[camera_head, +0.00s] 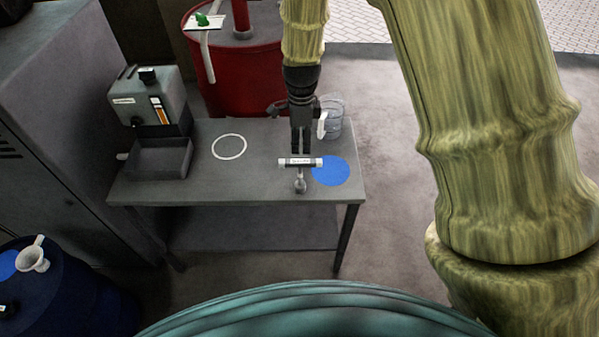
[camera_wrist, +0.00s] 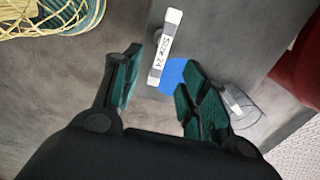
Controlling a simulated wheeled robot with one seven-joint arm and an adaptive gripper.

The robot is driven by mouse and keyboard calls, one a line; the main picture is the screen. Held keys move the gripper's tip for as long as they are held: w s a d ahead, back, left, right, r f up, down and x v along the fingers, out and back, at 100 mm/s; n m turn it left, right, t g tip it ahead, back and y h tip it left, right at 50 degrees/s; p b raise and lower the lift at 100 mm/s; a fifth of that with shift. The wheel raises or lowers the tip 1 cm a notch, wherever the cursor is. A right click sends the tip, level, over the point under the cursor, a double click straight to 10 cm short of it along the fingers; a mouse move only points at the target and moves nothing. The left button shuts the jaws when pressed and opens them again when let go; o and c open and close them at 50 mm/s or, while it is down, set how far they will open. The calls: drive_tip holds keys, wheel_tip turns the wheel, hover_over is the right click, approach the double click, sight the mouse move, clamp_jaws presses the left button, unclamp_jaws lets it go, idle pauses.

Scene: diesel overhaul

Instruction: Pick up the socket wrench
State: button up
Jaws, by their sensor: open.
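The socket wrench (camera_head: 300,163) has a bar handle with light ends and a label, and a rounded metal end toward the table's front edge. It is at the right part of the grey table, partly over a blue disc (camera_head: 333,172). In the wrist view the labelled bar (camera_wrist: 166,47) reads what looks like "Size 24" and lies just beyond the fingertips, near the gap between them. My gripper (camera_wrist: 162,62) is open and empty. In the head view my gripper (camera_head: 300,150) points down just behind the bar. I cannot tell its exact height above it.
A clear jug (camera_head: 333,118) stands close to the right of my gripper. A grey machine with a tray (camera_head: 158,160) stands at the table's left. A white ring (camera_head: 229,146) marks bare tabletop. A red drum (camera_head: 252,75) is behind; a blue drum (camera_head: 70,305) with a funnel is front left.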

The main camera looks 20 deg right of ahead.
sight(300, 161)
drive_tip(key=shift+f+p, duration=0.7)
drive_tip(key=shift+f, duration=1.85)
drive_tip(key=shift+w+f+p, duration=0.2)
drive_tip(key=shift+f+p, duration=0.85)
drive_tip(key=shift+f, duration=0.25)
drive_tip(key=shift+f+p, duration=0.4)
drive_tip(key=shift+f, duration=0.9)
clamp_jaws()
